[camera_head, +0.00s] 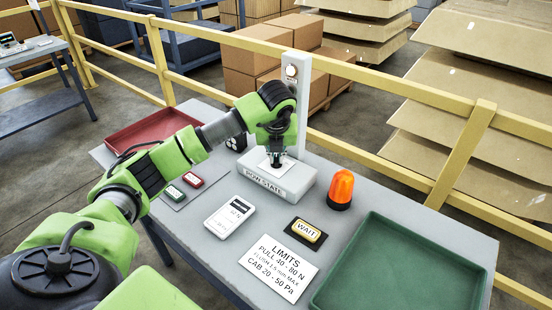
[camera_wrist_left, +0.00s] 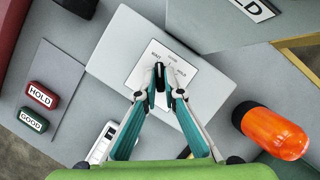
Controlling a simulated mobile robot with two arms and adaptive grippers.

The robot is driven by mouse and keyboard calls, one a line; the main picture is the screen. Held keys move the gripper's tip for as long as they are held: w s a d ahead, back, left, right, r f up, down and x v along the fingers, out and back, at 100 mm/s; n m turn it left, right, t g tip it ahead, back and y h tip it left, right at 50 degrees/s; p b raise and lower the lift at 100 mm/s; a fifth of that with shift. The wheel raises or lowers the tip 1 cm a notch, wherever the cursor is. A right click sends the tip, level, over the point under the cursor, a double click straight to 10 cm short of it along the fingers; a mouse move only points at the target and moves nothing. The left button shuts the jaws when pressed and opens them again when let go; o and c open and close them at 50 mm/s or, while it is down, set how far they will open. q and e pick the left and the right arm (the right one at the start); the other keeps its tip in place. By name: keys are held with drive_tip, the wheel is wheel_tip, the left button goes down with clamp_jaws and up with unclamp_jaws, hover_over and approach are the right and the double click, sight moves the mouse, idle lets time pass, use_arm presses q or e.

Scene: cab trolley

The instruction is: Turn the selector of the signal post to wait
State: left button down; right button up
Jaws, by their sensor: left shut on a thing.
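The signal post (camera_head: 297,95) stands at the back of the table, its base (camera_head: 250,186) marked "ROW STATE". On the base is a white dial plate (camera_wrist_left: 143,70) with small labels: WAIT on the left, a blurred one at the top, HOLD on the right. The black selector knob (camera_wrist_left: 161,76) stands on this plate, and its top end leans slightly left of straight up in the wrist view. My left gripper (camera_head: 277,161) comes down from above, fingers shut on the knob from both sides; it also shows in the wrist view (camera_wrist_left: 160,80). My right gripper is not in view.
An orange beacon (camera_head: 341,187) stands right of the base. A yellow WAIT tile (camera_head: 307,231), a LIMITS card (camera_head: 279,265) and a white meter (camera_head: 230,216) lie in front. Red HOLD (camera_wrist_left: 42,95) and green GOOD (camera_wrist_left: 33,121) tiles lie left. Red (camera_head: 150,130) and green (camera_head: 400,265) trays flank the table.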

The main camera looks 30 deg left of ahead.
use_arm(q)
drive_tip(key=shift+n, duration=0.7)
drive_tip(key=c, duration=2.2)
unclamp_jaws()
drive_tip(key=shift+o, duration=0.2)
drive_tip(key=v, duration=1.2)
drive_tip(key=shift+w+d, duration=0.2)
drive_tip(key=shift+w, duration=0.05)
